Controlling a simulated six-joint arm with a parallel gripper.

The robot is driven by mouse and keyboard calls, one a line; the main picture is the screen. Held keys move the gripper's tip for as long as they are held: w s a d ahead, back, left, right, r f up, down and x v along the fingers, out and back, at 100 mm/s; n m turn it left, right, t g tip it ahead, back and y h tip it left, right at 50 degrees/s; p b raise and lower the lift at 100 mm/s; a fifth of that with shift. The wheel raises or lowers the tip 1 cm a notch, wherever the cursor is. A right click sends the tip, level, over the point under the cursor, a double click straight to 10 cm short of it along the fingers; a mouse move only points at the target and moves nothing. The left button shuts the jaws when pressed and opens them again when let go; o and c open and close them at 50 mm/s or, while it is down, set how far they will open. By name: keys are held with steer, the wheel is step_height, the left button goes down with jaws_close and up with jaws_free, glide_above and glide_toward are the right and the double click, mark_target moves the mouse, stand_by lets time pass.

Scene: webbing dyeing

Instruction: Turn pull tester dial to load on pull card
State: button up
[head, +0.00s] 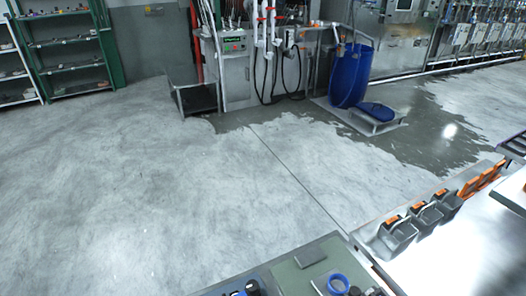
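My gripper is not in this view. I cannot pick out the pull tester, its dial or the pull card for certain. At the bottom edge, a bench with a grey-green top (285,272) is cut off by the frame.
A steel table (455,262) with several grey bins (427,215) stands at lower right. Open floor (150,190) fills the middle and left; a dark, wet-looking patch (405,135) lies at right. Shelves (70,55), a blue drum (350,75) and a panelled cabinet (236,75) stand behind.

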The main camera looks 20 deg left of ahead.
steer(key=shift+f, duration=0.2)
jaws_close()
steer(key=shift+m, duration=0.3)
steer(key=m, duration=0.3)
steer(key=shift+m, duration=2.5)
